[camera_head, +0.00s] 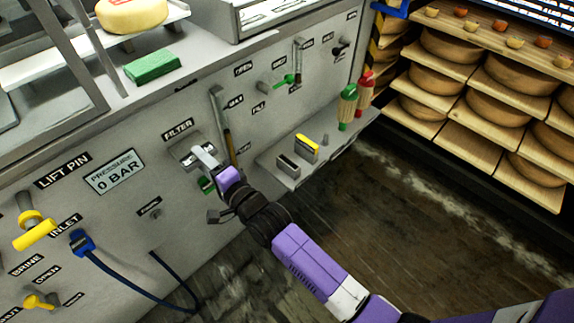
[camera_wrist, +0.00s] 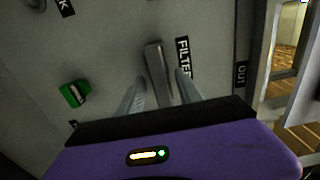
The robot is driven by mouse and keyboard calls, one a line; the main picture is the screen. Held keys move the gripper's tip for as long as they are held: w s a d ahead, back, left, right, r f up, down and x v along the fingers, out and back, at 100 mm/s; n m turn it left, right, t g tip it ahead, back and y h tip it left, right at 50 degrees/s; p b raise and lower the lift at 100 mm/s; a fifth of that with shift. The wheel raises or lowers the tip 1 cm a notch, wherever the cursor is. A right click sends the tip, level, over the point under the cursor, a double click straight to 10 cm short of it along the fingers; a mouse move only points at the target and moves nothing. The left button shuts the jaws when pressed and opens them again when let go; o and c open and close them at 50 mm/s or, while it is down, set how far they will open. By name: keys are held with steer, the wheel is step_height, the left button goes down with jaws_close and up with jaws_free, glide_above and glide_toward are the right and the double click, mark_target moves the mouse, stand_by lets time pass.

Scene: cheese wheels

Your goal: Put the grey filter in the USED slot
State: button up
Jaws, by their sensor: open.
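A grey bar-shaped piece (camera_wrist: 155,62) sticks out of the panel beside the FILTER label (camera_wrist: 183,57) in the wrist view. I take it for the grey filter or its handle. My gripper (camera_wrist: 161,76) is open, with one finger on each side of the bar; whether they touch it I cannot tell. In the head view my gripper (camera_head: 208,162) is at the pale FILTER fitting (camera_head: 185,150), partly hiding it. A small ledge (camera_head: 273,172) to the right carries a grey block (camera_head: 288,166) and a yellow-topped block (camera_head: 307,148). I cannot make out a USED label.
A long upright lever (camera_head: 221,115) stands just right of the fitting. A green piece (camera_head: 206,185) sits below it. Red (camera_head: 366,88) and green (camera_head: 347,106) handled items stand at the ledge's far end. A blue hose (camera_head: 125,283) hangs lower left. Cheese shelves are at right.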

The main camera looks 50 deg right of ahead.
steer(key=shift+c, duration=0.4)
stand_by(0.4)
jaws_close()
